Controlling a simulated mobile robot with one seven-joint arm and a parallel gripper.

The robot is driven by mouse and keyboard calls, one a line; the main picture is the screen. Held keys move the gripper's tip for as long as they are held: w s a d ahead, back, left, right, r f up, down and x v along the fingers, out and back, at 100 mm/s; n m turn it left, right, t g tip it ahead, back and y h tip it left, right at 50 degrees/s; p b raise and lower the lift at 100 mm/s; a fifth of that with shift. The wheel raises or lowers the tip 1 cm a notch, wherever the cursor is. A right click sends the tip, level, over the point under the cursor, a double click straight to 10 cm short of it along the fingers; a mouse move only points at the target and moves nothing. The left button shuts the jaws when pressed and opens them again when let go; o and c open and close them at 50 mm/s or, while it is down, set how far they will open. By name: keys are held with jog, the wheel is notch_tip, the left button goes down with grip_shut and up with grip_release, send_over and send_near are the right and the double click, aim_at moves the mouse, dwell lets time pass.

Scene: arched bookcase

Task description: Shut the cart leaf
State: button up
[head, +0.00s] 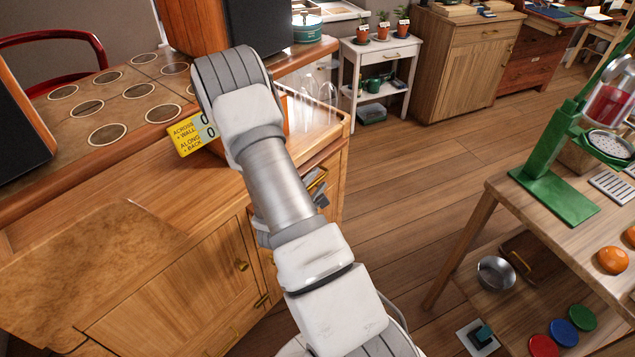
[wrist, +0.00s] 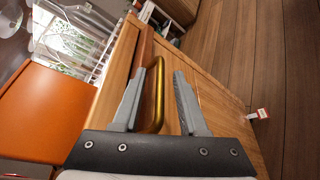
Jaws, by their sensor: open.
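The wooden cart (head: 335,140) stands behind my arm, with glasses on its top. In the wrist view a light wooden panel (wrist: 215,95), seemingly the cart leaf, carries a curved brass handle (wrist: 158,95). My gripper (wrist: 158,76) is open. The handle appears between its two grey fingers, closer to the left one; I cannot tell whether they touch. In the head view my gripper (head: 320,190) is partly hidden behind my arm, beside the cart's side. How far the leaf stands open is hidden there.
An orange box (wrist: 45,110) and glasses (head: 318,85) are close to my gripper. A wooden cabinet (head: 205,285) with brass knobs stands at lower left. A workbench (head: 475,215) with a green stand is at right. Open floor (head: 400,180) lies between.

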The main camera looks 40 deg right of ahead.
jog(key=shift+w+d, duration=0.1)
jog(key=shift+d, duration=0.05)
jog(key=shift+c, duration=0.3)
grip_shut()
jog(key=shift+w, duration=0.1)
dwell(1.0)
